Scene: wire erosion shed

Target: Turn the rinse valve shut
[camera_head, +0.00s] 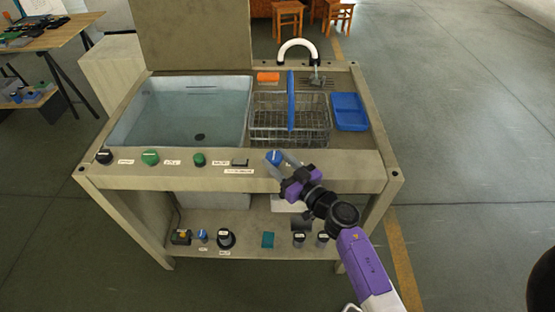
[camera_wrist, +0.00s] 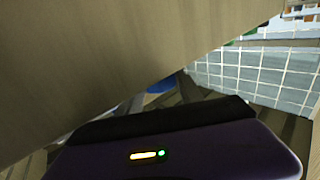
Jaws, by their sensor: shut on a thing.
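The blue valve knob (camera_head: 273,156) sits at the right part of the bench's front panel, below the wire basket. I take it to be the rinse valve; I cannot read a label for it. My gripper (camera_head: 279,161) reaches it from the lower right, with its grey fingers on either side of the knob, shut on it. In the wrist view a small patch of blue (camera_wrist: 160,86) shows beyond my purple gripper body; most of the knob and the fingertips are hidden there. The white curved spout (camera_head: 298,45) stands at the back of the bench.
The front panel (camera_head: 335,168) also carries a black knob (camera_head: 104,157), green knobs (camera_head: 150,157) and a switch (camera_head: 240,162) to the left. Behind are a water-filled basin (camera_head: 180,110), a wire basket (camera_head: 270,125) and a blue tray (camera_head: 349,112).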

